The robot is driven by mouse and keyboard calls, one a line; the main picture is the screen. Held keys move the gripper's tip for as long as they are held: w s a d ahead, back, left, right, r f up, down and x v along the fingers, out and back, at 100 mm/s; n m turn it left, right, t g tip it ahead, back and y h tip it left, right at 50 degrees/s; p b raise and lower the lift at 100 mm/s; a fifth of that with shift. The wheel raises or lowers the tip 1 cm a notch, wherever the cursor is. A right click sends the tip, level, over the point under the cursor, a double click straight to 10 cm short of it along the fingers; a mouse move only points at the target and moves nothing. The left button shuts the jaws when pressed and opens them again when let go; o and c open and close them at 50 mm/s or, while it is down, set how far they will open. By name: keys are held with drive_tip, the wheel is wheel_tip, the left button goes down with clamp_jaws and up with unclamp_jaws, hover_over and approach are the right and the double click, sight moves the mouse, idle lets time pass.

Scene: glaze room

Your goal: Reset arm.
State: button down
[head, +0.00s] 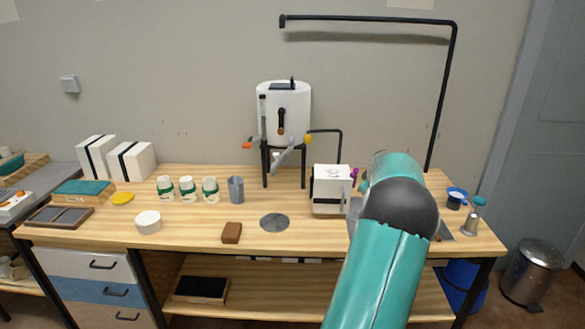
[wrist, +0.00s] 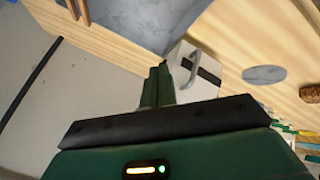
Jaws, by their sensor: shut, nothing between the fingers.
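My teal and black arm reaches up and away from the lower right in the head view and hides my gripper there. In the wrist view my gripper (wrist: 157,82) shows as dark green fingers that are together, shut with nothing between them. Its fingertips appear beside the white box-shaped device with a grey handle (wrist: 208,66); I cannot tell how large the gap is. The same white device (head: 330,190) stands on the wooden bench (head: 295,238), just left of my arm in the head view.
A white tank (head: 284,110) on a black stand is at the back. Several cups (head: 188,189), a grey disc (head: 275,222) and a brown block (head: 232,232) lie left of my arm. A black pipe (head: 442,100) rises behind it. A metal bin (head: 527,273) stands right.

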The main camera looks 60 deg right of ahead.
drive_tip(key=w+a+r+n+t+y, duration=0.1)
drive_tip(key=w+a+r, duration=0.4)
drive_tip(key=w+a, duration=0.75)
drive_tip(key=w+a+r+n+y, duration=0.1)
drive_tip(key=w+a+r, duration=0.4)
drive_tip(key=w+a, duration=0.7)
drive_tip(key=w+a+r+n+t+y, duration=0.1)
drive_tip(key=w+a+r, duration=0.1)
drive_tip(key=a, duration=0.9)
drive_tip(key=w+a+r, duration=0.1)
drive_tip(key=a+r, duration=0.1)
drive_tip(key=a, duration=1)
drive_tip(key=s+a+f+y, duration=0.1)
drive_tip(key=s+a, duration=0.3)
drive_tip(key=a, duration=0.5)
drive_tip(key=s+a+f+n+y, duration=0.1)
drive_tip(key=s+a+f, duration=0.1)
drive_tip(key=s+a, duration=0.3)
drive_tip(key=s+a+f+y, duration=0.1)
drive_tip(key=s+a, duration=0.4)
drive_tip(key=a, duration=0.8)
drive_tip(key=shift+s+a+f+t+y, duration=0.2)
drive_tip(key=shift+a+f+t+y, duration=0.05)
drive_tip(key=shift+a+t+y, duration=0.15)
drive_tip(key=shift+d, duration=0.25)
